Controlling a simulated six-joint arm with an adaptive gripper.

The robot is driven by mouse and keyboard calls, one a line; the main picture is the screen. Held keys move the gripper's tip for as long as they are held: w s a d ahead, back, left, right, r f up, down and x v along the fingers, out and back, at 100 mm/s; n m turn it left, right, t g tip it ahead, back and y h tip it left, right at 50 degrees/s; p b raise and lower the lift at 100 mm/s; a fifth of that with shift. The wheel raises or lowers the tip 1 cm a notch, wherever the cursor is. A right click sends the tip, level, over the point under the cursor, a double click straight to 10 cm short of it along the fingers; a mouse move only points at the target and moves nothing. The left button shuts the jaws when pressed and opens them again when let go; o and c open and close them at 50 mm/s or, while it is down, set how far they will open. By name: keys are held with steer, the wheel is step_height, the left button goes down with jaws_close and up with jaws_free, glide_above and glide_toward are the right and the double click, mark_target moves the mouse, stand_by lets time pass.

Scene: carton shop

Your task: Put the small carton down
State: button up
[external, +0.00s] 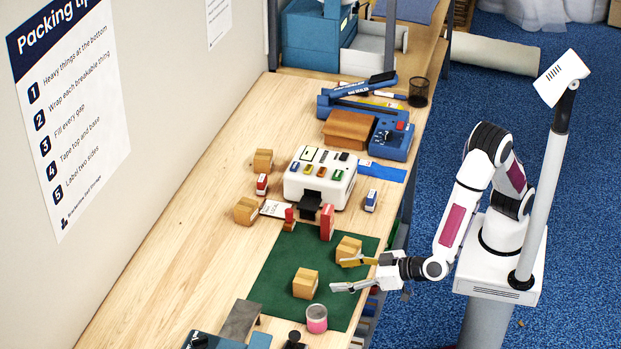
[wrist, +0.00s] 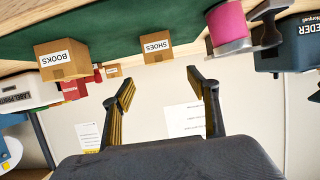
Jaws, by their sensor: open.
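My gripper (external: 341,275) is open and empty, reaching in over the right edge of the green mat. In the wrist view its two fingers (wrist: 160,85) stand apart with nothing between them. A carton labelled SHOES (wrist: 155,47) sits on the mat; it also shows in the external view (external: 305,283), beyond the fingertips. A carton labelled BOOKS (wrist: 62,62) sits on the mat; it also shows in the external view (external: 348,249), close beside the upper finger. I cannot tell whether that finger touches it. Similar cartons stand on the bench beyond the mat (external: 246,211) and farther back (external: 263,161).
The green mat (external: 280,255) has free room around the cartons. A pink roll (external: 316,318) stands near its front edge. A white label printer (external: 320,179) and a red box (external: 327,222) stand behind. A blue machine (external: 392,139) is farther back.

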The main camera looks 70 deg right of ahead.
stand_by(0.5)
steer(key=w+d+r+g+y, duration=0.2)
steer(key=w+d+r+y, duration=0.2)
steer(key=r, duration=0.5)
steer(key=s+d+r+n+g+y, duration=0.1)
steer(key=s+d+r+g+y, duration=0.15)
steer(key=d+r, duration=0.45)
steer(key=s+d+f+g+h, duration=0.1)
steer(key=s+d+h, duration=0.2)
steer(key=s+d, duration=0.7)
steer(key=s+d+f+m+g+h, duration=0.1)
steer(key=s+d+f+g+h, duration=0.1)
steer(key=s+d, duration=0.9)
steer(key=d+h, duration=0.1)
steer(key=d, duration=0.5)
steer(key=shift+d, duration=0.15)
steer(key=shift+o, duration=0.6)
steer(key=shift+g+h, duration=0.25)
